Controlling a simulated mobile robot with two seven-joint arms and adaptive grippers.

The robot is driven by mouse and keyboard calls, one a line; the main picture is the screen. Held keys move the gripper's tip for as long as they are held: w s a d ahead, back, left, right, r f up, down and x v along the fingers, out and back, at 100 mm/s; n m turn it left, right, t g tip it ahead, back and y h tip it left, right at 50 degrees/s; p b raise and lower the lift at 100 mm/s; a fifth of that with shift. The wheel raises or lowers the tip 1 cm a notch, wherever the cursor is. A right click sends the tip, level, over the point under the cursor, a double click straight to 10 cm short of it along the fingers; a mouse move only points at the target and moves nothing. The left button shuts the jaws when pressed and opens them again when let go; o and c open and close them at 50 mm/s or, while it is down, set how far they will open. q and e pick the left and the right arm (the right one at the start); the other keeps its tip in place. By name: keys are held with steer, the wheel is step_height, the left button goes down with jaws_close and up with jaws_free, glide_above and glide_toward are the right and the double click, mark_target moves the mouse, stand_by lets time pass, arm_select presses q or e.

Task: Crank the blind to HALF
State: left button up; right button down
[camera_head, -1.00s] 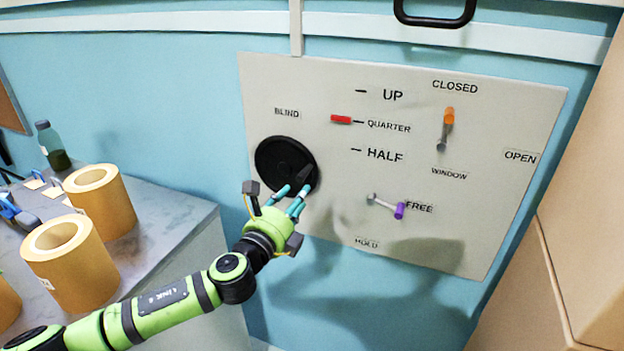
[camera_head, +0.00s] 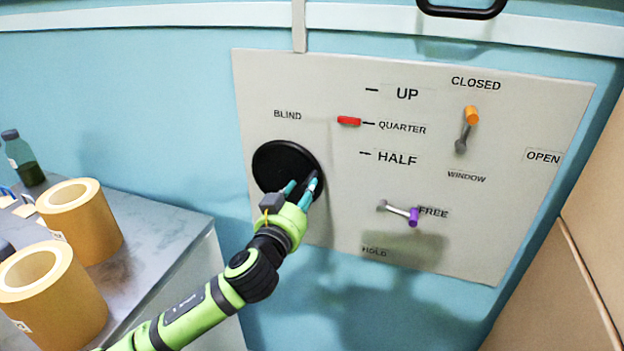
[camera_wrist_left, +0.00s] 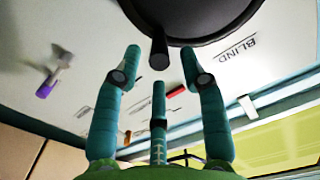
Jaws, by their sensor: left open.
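The blind crank is a black disc (camera_head: 283,165) under the BLIND label on the pale panel. My left gripper (camera_head: 304,184) is at its lower right edge, with teal fingers spread. In the left wrist view, the crank's black knob (camera_wrist_left: 158,50) stands between the open fingertips, and I see no finger closed on it. The crank's disc (camera_wrist_left: 195,12) fills the top of that view. The red blind marker (camera_head: 349,121) is at the QUARTER line, above HALF. My right gripper is not in view.
A purple-tipped lever (camera_head: 413,217) is at FREE, right of the crank. An orange-tipped window lever (camera_head: 471,115) points up towards CLOSED. Kraft rolls (camera_head: 80,220) and a green bottle (camera_head: 24,160) stand on the grey counter (camera_head: 165,240) at left. Tan cabinets (camera_head: 590,170) close the right side.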

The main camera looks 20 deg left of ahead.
mark_target(315, 172)
arm_select(q)
steer(key=shift+w+d+p, duration=0.1)
steer(key=shift+w+p, duration=0.45)
steer(key=shift+w, duration=1.85)
jaws_close()
